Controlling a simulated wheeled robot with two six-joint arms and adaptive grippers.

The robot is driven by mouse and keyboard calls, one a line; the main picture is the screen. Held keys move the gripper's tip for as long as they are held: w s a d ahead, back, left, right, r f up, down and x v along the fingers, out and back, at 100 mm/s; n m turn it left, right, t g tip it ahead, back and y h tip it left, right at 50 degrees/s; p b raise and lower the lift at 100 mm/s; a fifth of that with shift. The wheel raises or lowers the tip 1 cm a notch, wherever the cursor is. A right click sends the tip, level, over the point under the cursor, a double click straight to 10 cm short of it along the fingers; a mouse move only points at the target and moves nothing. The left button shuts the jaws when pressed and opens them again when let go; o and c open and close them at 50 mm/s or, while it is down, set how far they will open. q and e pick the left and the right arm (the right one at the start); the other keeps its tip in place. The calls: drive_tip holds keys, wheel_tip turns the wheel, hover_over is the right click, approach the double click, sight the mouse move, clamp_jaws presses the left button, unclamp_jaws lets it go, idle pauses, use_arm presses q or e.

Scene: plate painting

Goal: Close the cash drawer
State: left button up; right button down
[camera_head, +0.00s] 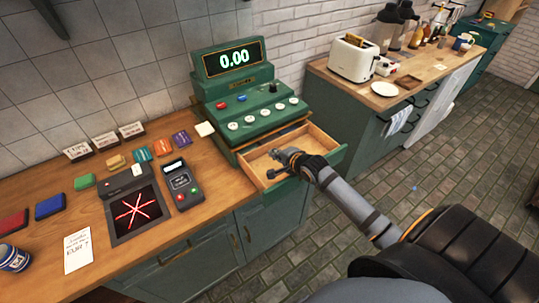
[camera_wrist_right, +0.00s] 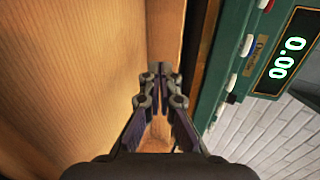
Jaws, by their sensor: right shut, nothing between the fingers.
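The green cash register (camera_head: 255,108) stands at the right end of the wooden counter, and its display reads 0.00. Its cash drawer (camera_head: 256,162) has a pale wooden inside and a green front, and it is pulled out. My right gripper (camera_head: 281,158) is over the open drawer, reaching in from the front right. Its fingers are shut with nothing between them. In the right wrist view, the shut fingertips (camera_wrist_right: 160,72) are close to wooden surfaces, with the green register body (camera_wrist_right: 215,75) to the right. I cannot tell whether they touch the wood. My left gripper is not in view.
A card terminal (camera_head: 181,184) and a dark pad with a red star (camera_head: 135,212) lie left of the register on the counter (camera_head: 120,265). Several coloured blocks and cards lie around them. A second counter with a toaster (camera_head: 353,57) stands to the right, across a floor gap.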

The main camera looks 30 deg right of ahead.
sight(265, 145)
drive_tip(key=shift+x, duration=1.2)
drive_tip(key=shift+w+a+f, duration=0.1)
drive_tip(key=shift+w, duration=0.15)
drive_tip(key=w+b, duration=0.1)
drive_tip(key=w, duration=0.3)
drive_tip(key=shift+w+a+f+b, duration=0.1)
drive_tip(key=shift+w+a+b, duration=0.1)
drive_tip(key=shift+b, duration=0.1)
drive_tip(key=shift+w, duration=0.45)
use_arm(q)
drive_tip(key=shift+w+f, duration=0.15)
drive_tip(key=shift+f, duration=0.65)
use_arm(e)
drive_tip(key=shift+s, duration=0.2)
